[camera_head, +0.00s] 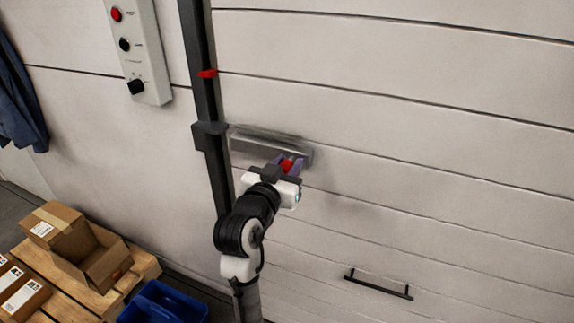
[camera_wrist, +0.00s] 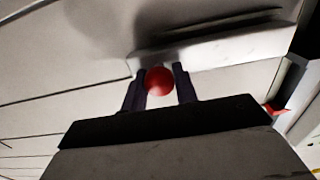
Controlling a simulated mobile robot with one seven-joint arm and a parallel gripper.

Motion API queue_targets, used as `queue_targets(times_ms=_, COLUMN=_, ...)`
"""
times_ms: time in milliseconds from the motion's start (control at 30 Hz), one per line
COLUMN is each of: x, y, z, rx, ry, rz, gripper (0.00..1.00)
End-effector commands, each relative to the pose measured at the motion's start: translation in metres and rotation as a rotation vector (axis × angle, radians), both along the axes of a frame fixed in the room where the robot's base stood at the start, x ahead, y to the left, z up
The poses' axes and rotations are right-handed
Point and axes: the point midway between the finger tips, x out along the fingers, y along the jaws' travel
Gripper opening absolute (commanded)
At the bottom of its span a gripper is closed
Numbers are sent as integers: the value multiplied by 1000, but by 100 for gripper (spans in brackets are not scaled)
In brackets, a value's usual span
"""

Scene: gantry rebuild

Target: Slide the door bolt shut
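The door bolt is a grey bar-like housing (camera_head: 262,144) on the pale panelled door, and it also shows in the wrist view (camera_wrist: 215,42). Its red ball knob (camera_head: 287,166) shows near the bolt's right part and, in the wrist view, between my fingers (camera_wrist: 160,81). My gripper (camera_head: 288,164) is at the knob, with one purple finger on each side. In the wrist view the knob fills the gap between the fingertips (camera_wrist: 160,76), and the gripper looks shut on it. A dark keeper block (camera_head: 209,136) sits on the post left of the bolt.
A dark upright post (camera_head: 200,60) with a red tab (camera_head: 207,73) runs beside the door. A control box (camera_head: 137,50) hangs left of it. A dark handle (camera_head: 378,285) is low on the door. Cartons (camera_head: 62,235) and a blue crate (camera_head: 165,303) stand lower left.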

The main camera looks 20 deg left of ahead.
Motion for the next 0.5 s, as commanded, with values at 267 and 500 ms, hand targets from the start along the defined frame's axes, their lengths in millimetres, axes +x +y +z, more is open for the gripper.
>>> queue_targets(times_ms=267, x=0, y=0, z=0, rx=-1, ry=0, rz=0, gripper=0)
queue_targets(times_ms=500, x=1, y=34, z=-3, rx=0, ry=0, rz=4, gripper=0)
